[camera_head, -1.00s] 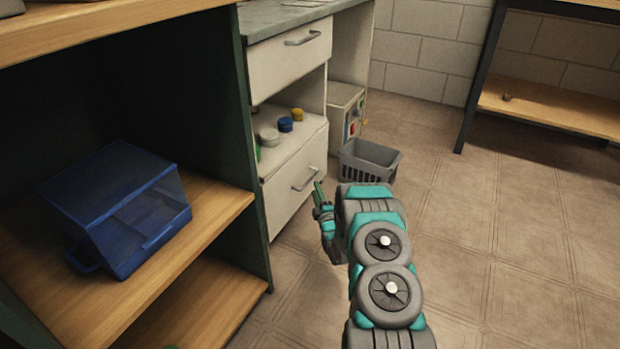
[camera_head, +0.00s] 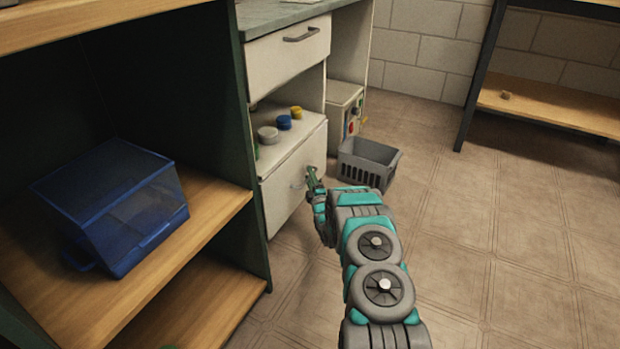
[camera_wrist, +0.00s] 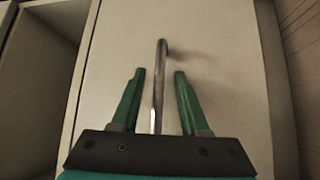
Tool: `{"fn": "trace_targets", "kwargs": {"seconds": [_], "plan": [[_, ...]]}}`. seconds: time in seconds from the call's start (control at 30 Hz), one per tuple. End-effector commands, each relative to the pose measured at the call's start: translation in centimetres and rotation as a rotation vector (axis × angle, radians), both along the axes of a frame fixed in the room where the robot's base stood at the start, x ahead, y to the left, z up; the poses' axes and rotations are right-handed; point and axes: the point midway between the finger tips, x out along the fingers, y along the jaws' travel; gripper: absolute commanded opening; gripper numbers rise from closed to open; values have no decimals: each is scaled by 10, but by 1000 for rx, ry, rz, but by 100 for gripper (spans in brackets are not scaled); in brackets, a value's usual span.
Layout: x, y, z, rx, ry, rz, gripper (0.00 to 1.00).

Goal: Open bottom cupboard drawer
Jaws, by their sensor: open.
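The bottom cupboard drawer (camera_head: 286,208) is a pale front below an open shelf, and it looks shut. Its metal bar handle (camera_head: 299,184) is partly hidden by my gripper (camera_head: 312,178) in the head view. In the wrist view the handle (camera_wrist: 159,85) runs up and down between the two green fingers of my gripper (camera_wrist: 158,88). The fingers are open, with a gap on each side of the bar. The drawer front (camera_wrist: 215,50) fills most of that view.
The upper drawer (camera_head: 288,60) above is shut. Jars, including a blue-lidded one (camera_head: 284,122), stand on the shelf between. A grey basket (camera_head: 368,163) sits on the floor just right of my gripper. A blue bin (camera_head: 115,205) rests on the left shelf. Floor at right is clear.

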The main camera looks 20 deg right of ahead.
Motion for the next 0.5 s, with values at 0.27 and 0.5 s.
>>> {"fn": "trace_targets", "kwargs": {"seconds": [0.27, 0.5], "plan": [[0, 0, 0, 0, 0, 0, 36], [0, 0, 1, 0, 0, 0, 9]]}}
